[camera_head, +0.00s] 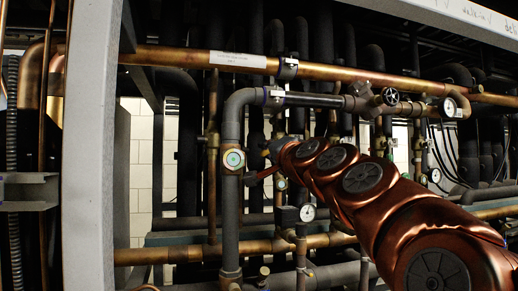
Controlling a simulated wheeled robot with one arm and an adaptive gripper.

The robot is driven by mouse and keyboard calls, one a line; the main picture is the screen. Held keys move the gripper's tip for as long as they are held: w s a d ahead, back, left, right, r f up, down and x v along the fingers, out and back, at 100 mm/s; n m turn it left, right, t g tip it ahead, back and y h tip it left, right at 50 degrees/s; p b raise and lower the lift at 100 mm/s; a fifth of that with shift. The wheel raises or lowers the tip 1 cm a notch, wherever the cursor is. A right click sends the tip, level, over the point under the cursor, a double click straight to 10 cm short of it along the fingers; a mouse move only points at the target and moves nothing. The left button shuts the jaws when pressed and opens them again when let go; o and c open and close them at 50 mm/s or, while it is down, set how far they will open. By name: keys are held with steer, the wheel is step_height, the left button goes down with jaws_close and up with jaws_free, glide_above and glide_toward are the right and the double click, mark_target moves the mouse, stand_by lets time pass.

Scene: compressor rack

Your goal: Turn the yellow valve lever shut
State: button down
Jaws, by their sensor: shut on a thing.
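My copper-coloured arm reaches in from the lower right, and its far end is at the upright pipes in the middle. My gripper (270,152) is largely hidden behind the arm's end; only a small dark grey part shows. An orange-looking lever (263,174) sticks out just below it, beside the dark upright pipe, and its right end runs in behind my arm. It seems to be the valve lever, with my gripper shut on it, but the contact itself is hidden. No plainly yellow lever shows elsewhere.
A white gauge (307,212) is below the arm. A copper pipe (180,57) and a black handwheel (390,96) are above. A grey post (90,150) stands at left.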

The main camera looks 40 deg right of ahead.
steer(key=c, duration=1.1)
jaws_free()
steer(key=shift+v, duration=6)
